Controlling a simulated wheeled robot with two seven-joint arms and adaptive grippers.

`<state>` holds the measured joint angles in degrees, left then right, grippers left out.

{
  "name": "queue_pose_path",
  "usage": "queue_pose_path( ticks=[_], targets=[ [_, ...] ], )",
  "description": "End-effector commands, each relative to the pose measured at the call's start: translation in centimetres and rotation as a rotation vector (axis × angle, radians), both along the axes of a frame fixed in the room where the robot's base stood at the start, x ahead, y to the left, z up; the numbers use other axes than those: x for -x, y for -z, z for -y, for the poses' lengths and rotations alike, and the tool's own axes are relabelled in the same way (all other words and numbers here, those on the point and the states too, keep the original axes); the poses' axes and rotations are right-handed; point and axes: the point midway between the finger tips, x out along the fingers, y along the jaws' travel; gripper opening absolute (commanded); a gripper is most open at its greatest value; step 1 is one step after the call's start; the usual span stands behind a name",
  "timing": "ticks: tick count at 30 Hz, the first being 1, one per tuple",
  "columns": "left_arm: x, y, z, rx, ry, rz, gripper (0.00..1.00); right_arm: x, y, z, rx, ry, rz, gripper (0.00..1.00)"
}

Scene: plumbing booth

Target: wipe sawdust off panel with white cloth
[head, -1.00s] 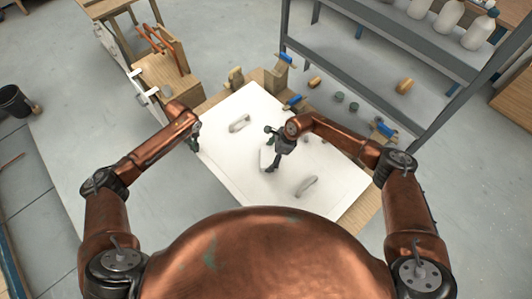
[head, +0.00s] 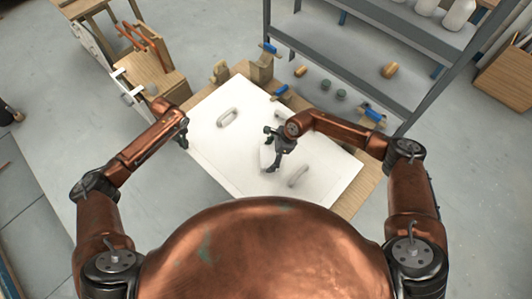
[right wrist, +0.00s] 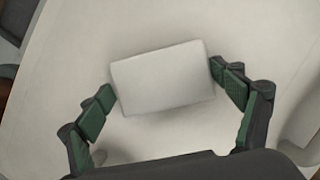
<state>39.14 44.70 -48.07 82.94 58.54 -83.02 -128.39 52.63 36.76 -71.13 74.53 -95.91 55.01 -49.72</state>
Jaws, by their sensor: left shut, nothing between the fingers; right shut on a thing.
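The white panel (head: 215,160) lies flat on a wooden table in front of me, with two pale grey handle-like loops on it. My right gripper (head: 270,163) is low over the panel's middle, between the loops. It is shut on the white cloth (right wrist: 163,78), which looks like a folded rectangular pad between the green-padded fingers (right wrist: 165,95). In the head view the cloth (head: 265,158) is partly hidden by the gripper. I cannot tell whether it touches the panel. My left gripper (head: 184,142) is shut and empty by the panel's left edge. No sawdust can be made out.
Wooden blocks (head: 262,67) and blue-handled tools line the table's far edge. A grey metal shelf (head: 340,70) stands beyond.

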Motion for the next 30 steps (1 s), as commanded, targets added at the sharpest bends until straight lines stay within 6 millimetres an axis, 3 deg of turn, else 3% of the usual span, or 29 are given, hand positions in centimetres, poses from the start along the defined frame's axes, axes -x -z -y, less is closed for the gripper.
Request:
queue_pose_path(
  ticks=[6, 17, 30],
  targets=[
    [0.0, 0.0, 0.0, 0.000, 0.000, 0.000, 0.00, 1.2, 0.3, 1.2, 0.003, -0.001, -0.003, 0.67],
    [0.0, 0.0, 0.0, 0.000, 0.000, 0.000, 0.00, 1.4, 0.4, 1.4, 0.007, -0.002, -0.005, 0.67],
    [0.0, 0.0, 0.0, 0.000, 0.000, 0.000, 0.00, 1.2, -3.7, 1.3, 0.002, -0.002, 0.001, 0.67]
  ],
)
